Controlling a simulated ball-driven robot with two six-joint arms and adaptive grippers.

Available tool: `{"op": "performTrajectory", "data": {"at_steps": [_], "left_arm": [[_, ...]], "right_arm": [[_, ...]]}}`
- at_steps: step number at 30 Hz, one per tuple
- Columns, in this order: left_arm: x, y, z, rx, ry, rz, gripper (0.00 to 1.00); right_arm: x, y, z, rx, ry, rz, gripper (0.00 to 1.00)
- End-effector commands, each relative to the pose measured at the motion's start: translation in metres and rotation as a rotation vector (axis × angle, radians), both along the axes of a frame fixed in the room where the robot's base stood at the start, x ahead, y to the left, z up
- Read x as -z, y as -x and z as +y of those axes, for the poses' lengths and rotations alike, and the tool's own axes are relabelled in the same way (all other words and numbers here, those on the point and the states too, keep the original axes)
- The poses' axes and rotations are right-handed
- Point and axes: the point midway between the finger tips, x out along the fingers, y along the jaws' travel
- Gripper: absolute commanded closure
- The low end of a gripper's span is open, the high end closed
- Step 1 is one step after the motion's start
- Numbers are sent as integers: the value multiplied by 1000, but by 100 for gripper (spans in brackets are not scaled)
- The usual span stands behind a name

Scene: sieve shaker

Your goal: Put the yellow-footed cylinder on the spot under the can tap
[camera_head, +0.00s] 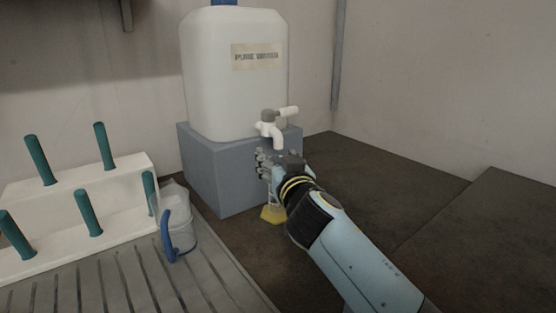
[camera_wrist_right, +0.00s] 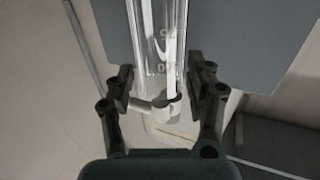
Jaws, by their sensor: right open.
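The clear glass cylinder with the yellow foot (camera_head: 272,214) stands upright on the dark counter, just in front of the grey block and below the can tap (camera_head: 272,125). My right gripper (camera_head: 266,168) hides much of its upper part. In the right wrist view the graduated cylinder (camera_wrist_right: 160,35) lies between the spread fingers of the gripper (camera_wrist_right: 161,78), which is open with gaps at both sides. The white tap (camera_wrist_right: 155,108) shows beyond it there. The spot under the tap cannot be made out. My left gripper is not in view.
The white water can (camera_head: 235,85) stands on the grey block (camera_head: 225,175) close behind the gripper. A clear jug with a blue handle (camera_head: 178,225) and a white rack with teal pegs (camera_head: 75,215) stand to the left. The counter at right is clear.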

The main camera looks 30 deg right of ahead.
Motion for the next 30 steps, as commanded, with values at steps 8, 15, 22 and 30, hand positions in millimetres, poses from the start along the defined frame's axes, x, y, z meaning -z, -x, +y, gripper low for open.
{"op": "performTrajectory", "data": {"at_steps": [8,15,22,30], "left_arm": [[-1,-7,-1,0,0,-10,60],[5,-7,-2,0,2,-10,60],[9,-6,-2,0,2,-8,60],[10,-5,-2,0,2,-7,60]], "right_arm": [[0,19,5,0,-3,2,45],[0,73,18,1,-4,2,45],[-1,108,28,0,-2,1,45],[-3,117,30,0,0,-1,45]]}}
